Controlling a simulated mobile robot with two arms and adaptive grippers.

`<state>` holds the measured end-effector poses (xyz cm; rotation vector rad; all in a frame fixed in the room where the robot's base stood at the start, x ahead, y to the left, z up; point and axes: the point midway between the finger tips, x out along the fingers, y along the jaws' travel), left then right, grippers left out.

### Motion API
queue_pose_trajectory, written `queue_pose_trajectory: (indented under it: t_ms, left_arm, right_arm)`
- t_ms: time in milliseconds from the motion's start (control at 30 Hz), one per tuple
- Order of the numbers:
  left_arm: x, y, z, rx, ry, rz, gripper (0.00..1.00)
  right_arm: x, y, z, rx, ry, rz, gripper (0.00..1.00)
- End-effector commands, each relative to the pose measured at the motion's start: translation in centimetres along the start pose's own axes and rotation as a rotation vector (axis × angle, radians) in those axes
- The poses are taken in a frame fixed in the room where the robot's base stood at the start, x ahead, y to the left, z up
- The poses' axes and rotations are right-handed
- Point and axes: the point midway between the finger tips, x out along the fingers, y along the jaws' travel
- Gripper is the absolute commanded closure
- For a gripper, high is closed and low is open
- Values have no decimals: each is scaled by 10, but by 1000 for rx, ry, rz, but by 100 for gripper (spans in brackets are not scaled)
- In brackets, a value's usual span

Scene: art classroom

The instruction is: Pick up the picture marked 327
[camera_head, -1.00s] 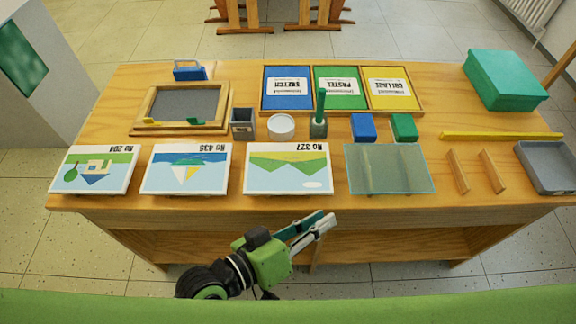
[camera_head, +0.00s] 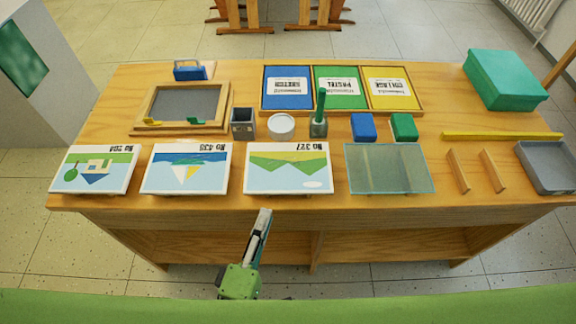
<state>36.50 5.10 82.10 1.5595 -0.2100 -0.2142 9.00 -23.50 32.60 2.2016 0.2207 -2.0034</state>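The picture marked 327 (camera_head: 288,169) lies on the table, third from the left in the front row, with green and yellow hills on pale blue. Its label reads upside down from here. My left gripper (camera_head: 264,215) is just in front of the table's front edge, below and slightly left of this picture, apart from it. It is seen edge-on, so I cannot tell whether its fingers are apart; nothing shows in it. My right gripper is not in view.
Picture 435 (camera_head: 186,169) and another picture (camera_head: 95,170) lie to the left. A translucent greenish sheet (camera_head: 390,168) lies to the right, then two wooden strips and a grey tray (camera_head: 549,166). Behind stand a white round container (camera_head: 281,126) and a green brush holder (camera_head: 318,125).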

Motion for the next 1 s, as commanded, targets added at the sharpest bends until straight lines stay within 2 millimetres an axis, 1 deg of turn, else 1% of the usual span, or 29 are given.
queue_pose_trajectory:
  t_ms: [33, 100, 200, 300, 467, 567, 700, 833, 1000]
  left_arm:
    - [12, 2, 0, -1, 1, 7, 85]
    - [27, 1, 0, 1, -1, 7, 85]
    - [46, 2, 1, 1, -1, 8, 85]
    - [60, 1, 1, 1, -2, 5, 85]
    - [70, 1, 2, 1, -3, 3, 85]
    - [79, 0, 3, 2, -3, 6, 85]
    - [98, -3, 7, 1, -4, 8, 85]
    - [114, -3, 6, 2, -3, 6, 85]
    - [122, -2, 7, 1, -3, 3, 85]
  right_arm:
    - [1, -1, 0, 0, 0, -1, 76]
    - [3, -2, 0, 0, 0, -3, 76]
    - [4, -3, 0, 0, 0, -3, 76]
    - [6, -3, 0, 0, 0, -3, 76]
    - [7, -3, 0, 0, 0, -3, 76]
    - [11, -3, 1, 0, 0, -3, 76]
    - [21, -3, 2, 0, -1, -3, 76]
    - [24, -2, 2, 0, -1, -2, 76]
    - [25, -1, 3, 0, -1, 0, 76]
